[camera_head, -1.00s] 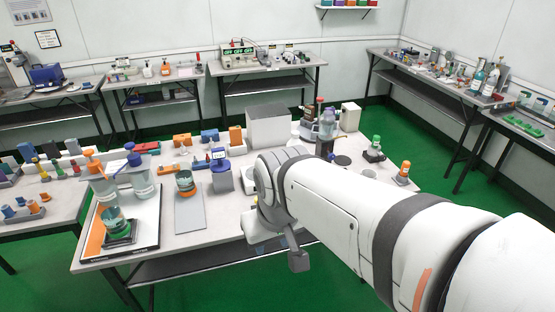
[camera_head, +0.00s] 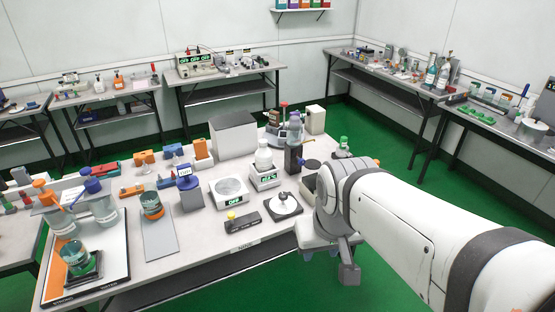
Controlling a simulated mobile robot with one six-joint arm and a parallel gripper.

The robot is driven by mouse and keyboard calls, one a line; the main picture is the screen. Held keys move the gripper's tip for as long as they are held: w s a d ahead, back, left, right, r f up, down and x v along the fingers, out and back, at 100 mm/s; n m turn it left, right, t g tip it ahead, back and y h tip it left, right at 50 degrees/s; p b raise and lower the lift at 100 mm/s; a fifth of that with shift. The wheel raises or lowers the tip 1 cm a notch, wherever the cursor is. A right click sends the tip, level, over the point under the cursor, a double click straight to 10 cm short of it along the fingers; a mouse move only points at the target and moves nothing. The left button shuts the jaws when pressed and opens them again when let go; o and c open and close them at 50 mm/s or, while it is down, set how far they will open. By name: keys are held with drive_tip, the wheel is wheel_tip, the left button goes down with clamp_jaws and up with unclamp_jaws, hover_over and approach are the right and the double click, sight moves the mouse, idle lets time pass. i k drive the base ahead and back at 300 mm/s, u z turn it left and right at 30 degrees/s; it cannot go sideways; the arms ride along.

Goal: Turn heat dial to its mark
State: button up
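Several instruments stand on the near bench. A black unit with a round white disc and a dark knob on top (camera_head: 284,206) lies close to the bench's front edge, left of my arm's end. I cannot tell whether this is the heat dial, and no target mark is legible. A white unit reading OFF (camera_head: 229,190) has a round grey top. My arm's end is right of these, over the front edge. A grey part (camera_head: 348,270) hangs from it; the fingertips are not clear.
A small black box with a yellow knob (camera_head: 242,221) lies near the front edge. A large grey box (camera_head: 233,134) stands behind. Beakers stand on a white-and-orange board (camera_head: 112,268) at the left. My arm hides the bench's right front.

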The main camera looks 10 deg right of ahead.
sight(283, 197)
drive_tip(key=i, duration=1)
drive_tip(key=z, duration=0.05)
